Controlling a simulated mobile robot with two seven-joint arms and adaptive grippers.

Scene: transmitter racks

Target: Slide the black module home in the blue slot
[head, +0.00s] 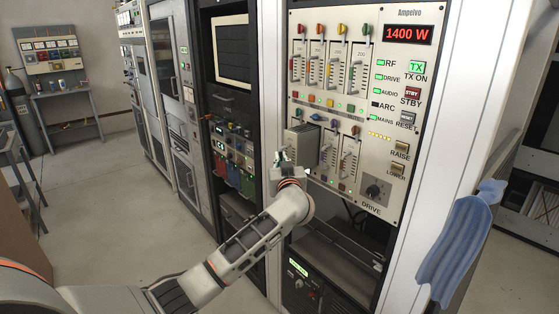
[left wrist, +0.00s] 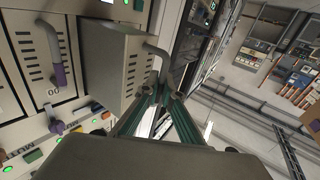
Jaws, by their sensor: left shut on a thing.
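A grey, vented module (head: 302,145) sticks well out of the lower row of the transmitter panel, at that row's left end. It also shows in the left wrist view as a boxy module (left wrist: 115,65) with a bent metal handle (left wrist: 157,52). My left gripper (head: 284,160) is in front of the module and shut on its handle. The jaws (left wrist: 158,92) close around the handle's dark lower part in the left wrist view. The module's inner end and the slot behind it are hidden, so the slot's colour is hard to tell. My right gripper is out of view.
Other modules with coloured handle ends (head: 327,146) sit beside it in the panel. A control panel with a display (head: 408,34) and buttons is at the right. A blue cloth (head: 460,240) hangs at the right. The floor (head: 110,200) at the left is clear.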

